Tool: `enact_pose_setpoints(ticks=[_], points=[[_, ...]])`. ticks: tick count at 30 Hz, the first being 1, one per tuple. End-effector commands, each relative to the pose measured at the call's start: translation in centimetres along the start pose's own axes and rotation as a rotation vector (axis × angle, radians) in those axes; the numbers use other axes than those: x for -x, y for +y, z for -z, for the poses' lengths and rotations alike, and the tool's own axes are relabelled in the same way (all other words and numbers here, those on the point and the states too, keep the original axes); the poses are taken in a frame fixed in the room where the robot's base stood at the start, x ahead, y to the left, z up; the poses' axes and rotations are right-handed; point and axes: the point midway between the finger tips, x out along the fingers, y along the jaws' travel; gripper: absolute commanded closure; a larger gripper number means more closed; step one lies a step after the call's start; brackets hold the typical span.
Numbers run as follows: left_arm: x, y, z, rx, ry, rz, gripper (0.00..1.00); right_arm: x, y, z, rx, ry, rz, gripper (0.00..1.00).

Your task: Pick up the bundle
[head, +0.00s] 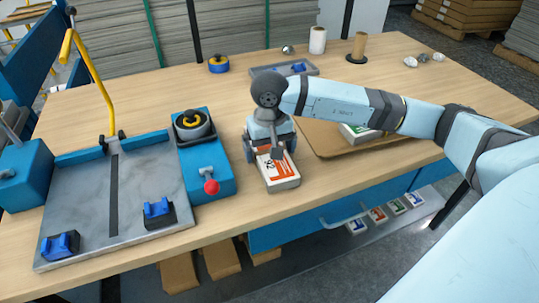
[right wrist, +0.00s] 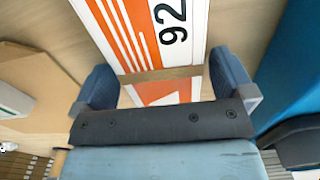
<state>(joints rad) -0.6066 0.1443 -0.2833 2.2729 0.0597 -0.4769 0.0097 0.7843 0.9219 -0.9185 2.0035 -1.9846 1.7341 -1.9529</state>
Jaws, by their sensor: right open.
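The bundle (head: 283,180) is a white block with an orange label marked 92, lying on the wooden table near its front edge. In the right wrist view, the bundle (right wrist: 150,30) shows its orange and white stripes, with a tan band across it. My right gripper (head: 270,150) is over the far part of the bundle, pointing down. In the right wrist view, my right gripper (right wrist: 163,88) is open, with one blue finger on each side of the bundle. I cannot tell whether the fingers touch it. My left gripper is not in view.
A blue control box (head: 208,165) with a red-knobbed lever stands just left of the bundle, beside a grey machine bed (head: 85,190). A brown board (head: 325,145) with a green-labelled bundle (head: 352,129) lies to the right. A grey tray (head: 318,70) is behind.

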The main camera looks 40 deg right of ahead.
Motion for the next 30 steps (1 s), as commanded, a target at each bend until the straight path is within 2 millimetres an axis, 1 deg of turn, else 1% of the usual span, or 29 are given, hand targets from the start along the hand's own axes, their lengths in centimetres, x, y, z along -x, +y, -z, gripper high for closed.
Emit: enact_pose_setpoints(ticks=[1, 2, 4, 7, 8, 9, 11, 12, 15, 23, 26, 29, 30], points=[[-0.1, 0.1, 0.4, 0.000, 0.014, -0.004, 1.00, -0.5, 0.0, 0.0, 0.000, -0.001, 0.001, 0.00], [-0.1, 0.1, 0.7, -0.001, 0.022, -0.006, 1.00, -0.7, 0.0, 0.0, 0.000, -0.001, 0.001, 0.00], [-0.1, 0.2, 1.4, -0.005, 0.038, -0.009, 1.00, -0.7, 0.0, 0.0, 0.000, 0.000, 0.001, 0.00], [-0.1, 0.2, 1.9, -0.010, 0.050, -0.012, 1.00, -0.6, 0.0, 0.0, 0.000, 0.000, 0.001, 0.00], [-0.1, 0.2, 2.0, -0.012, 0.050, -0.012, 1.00, -0.6, 0.0, 0.0, 0.000, 0.000, 0.001, 0.02], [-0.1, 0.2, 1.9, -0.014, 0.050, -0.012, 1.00, -0.6, 0.0, 0.0, 0.000, 0.000, 0.001, 0.11], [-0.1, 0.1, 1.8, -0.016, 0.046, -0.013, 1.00, -0.6, 0.0, 0.0, 0.000, 0.000, 0.001, 0.25], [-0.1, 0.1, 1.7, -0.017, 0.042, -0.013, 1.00, -0.6, 0.0, 0.0, 0.000, 0.000, 0.001, 0.34], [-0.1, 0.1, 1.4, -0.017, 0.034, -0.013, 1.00, -0.6, 0.0, 0.0, 0.000, 0.001, 0.001, 0.55], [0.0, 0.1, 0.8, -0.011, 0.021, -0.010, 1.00, -0.4, 0.0, 0.0, 0.000, 0.001, 0.001, 0.55], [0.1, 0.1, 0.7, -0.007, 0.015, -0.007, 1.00, 0.2, 0.0, 0.1, -0.001, 0.003, 0.001, 0.55], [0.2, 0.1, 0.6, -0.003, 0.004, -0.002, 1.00, 1.2, 0.0, 0.1, -0.001, 0.004, 0.001, 0.55], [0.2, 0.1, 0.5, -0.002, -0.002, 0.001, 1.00, 1.9, 0.0, 0.1, -0.001, 0.004, 0.002, 0.55]])
